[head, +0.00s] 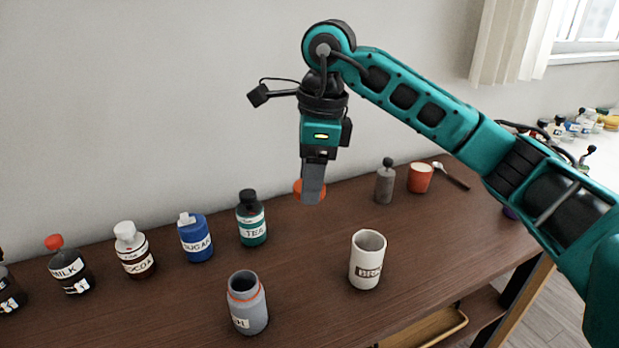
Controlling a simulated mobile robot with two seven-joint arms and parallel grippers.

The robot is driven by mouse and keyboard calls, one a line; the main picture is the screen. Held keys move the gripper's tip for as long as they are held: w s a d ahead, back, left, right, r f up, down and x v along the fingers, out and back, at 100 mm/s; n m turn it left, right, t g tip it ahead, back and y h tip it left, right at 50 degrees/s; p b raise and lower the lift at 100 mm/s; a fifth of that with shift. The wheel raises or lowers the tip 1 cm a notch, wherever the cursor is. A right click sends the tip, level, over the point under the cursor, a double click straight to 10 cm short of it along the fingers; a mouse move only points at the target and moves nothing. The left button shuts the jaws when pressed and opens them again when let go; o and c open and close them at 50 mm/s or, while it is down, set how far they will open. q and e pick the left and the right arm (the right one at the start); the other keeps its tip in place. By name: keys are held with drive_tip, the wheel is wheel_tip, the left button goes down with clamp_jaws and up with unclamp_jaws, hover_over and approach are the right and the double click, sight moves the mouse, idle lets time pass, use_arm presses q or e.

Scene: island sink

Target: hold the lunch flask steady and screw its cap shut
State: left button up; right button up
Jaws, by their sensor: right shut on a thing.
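The lunch flask (250,313) looks to be the grey jar with an orange ring at its neck and a partly visible white label. It stands upright and open on the table near the front, with no gripper touching it. My right gripper (312,190) points down above the table, up and to the right of the flask. It is shut on an orange-red round cap (298,188), partly hidden behind the fingers. The cap is in the air, well apart from the flask. My left gripper is out of view.
Bottles labelled milk (70,272), cocoa (135,255), sugar (195,240) and tea (252,222) line the table's left and back. A white mug (367,262) stands right of the flask. A grey bottle (384,184) and an orange cup (420,178) stand farther back.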

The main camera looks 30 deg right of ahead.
drive_tip(key=shift+s+a+f+n, duration=0.15)
drive_tip(key=shift+f+n, duration=0.2)
drive_tip(key=shift+n, duration=0.35)
drive_tip(key=s+a+f+n+g, duration=0.1)
drive_tip(key=f+n, duration=0.4)
drive_tip(key=n, duration=0.6)
drive_tip(key=s+a+f+n+g+h, duration=0.1)
drive_tip(key=f+n, duration=0.4)
drive_tip(key=n, duration=0.5)
drive_tip(key=shift+s+a+f+n, duration=0.35)
drive_tip(key=shift+s+a, duration=0.3)
drive_tip(key=shift+s, duration=0.55)
drive_tip(key=shift+r, duration=0.1)
